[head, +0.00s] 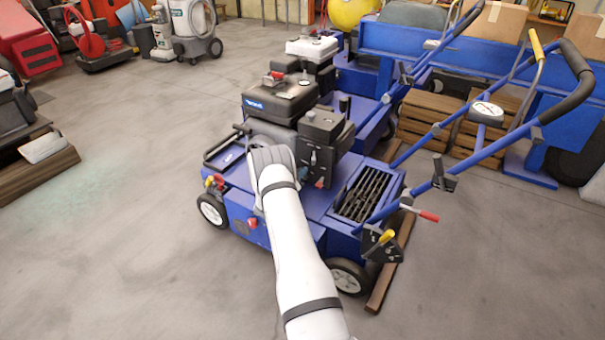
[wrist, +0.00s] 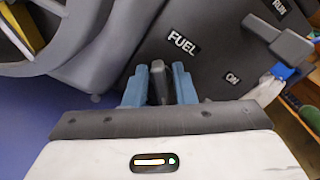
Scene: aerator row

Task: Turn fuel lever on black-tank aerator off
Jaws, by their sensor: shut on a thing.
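The black-tank aerator (head: 285,95) stands in the middle of the head view, with a blue deck and a black engine. In the wrist view, the dark fuel lever (wrist: 159,88) stands between the two blue fingers of my gripper (wrist: 160,84), which are shut on it. The white FUEL label (wrist: 184,43) is just above it on the dark engine panel, and the ON label (wrist: 232,78) is to its right. I cannot tell the lever's exact angle, as the fingers hide its sides. In the head view my white arm hides my fingertips and the lever.
A second blue aerator with a white tank (head: 312,48) stands close behind. The blue handlebar (head: 480,150) rises at the right, with a red-tipped lever (head: 428,216) low on it. A RUN label (wrist: 279,7) and a grey knob (wrist: 290,45) are right of my fingers. Open floor lies left.

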